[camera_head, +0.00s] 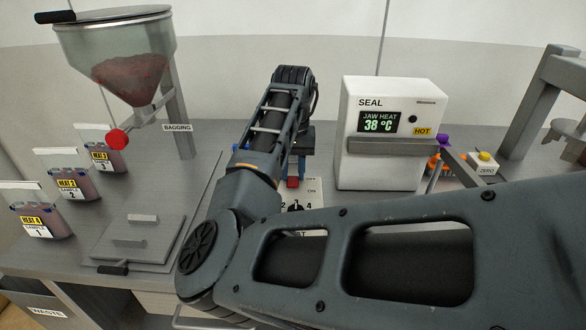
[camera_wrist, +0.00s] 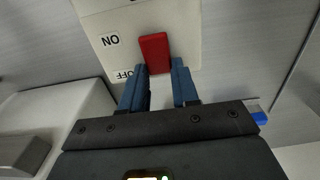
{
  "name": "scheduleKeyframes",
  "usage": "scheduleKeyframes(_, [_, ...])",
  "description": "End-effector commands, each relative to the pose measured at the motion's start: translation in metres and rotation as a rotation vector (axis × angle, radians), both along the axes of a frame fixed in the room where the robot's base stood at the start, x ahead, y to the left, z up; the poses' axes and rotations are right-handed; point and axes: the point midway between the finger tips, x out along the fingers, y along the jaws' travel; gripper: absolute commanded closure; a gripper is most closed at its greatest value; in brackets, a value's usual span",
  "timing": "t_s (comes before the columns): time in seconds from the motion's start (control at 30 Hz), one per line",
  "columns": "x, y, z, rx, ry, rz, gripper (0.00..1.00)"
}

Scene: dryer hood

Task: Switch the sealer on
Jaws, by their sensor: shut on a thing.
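The sealer (camera_head: 385,170) is a white box marked SEAL, with a lit display reading JAW HEAT 38 °C and a yellow HOT label. Left of it, a pale switch plate (camera_head: 314,187) lies on the counter, partly hidden by my arm. In the wrist view the plate (camera_wrist: 187,20) carries ON and OFF labels and a red switch handle (camera_wrist: 154,48). My gripper (camera_wrist: 160,72) is shut on the red handle, with one blue finger on each side of it. In the head view my gripper (camera_head: 296,165) is mostly hidden behind my arm.
A hopper (camera_head: 125,65) of reddish material and several labelled bags (camera_head: 67,175) stand at left. A flat plate with a handle (camera_head: 130,235) lies before them. A yellow ZERO button (camera_head: 485,157) and a purple-topped object (camera_head: 442,140) are right of the sealer.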

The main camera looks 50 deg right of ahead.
Motion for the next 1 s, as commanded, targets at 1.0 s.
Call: scheduleKeyframes(1.0, [-0.0084, 0.0099, 0.0041, -0.279, -0.216, -0.001, 0.65])
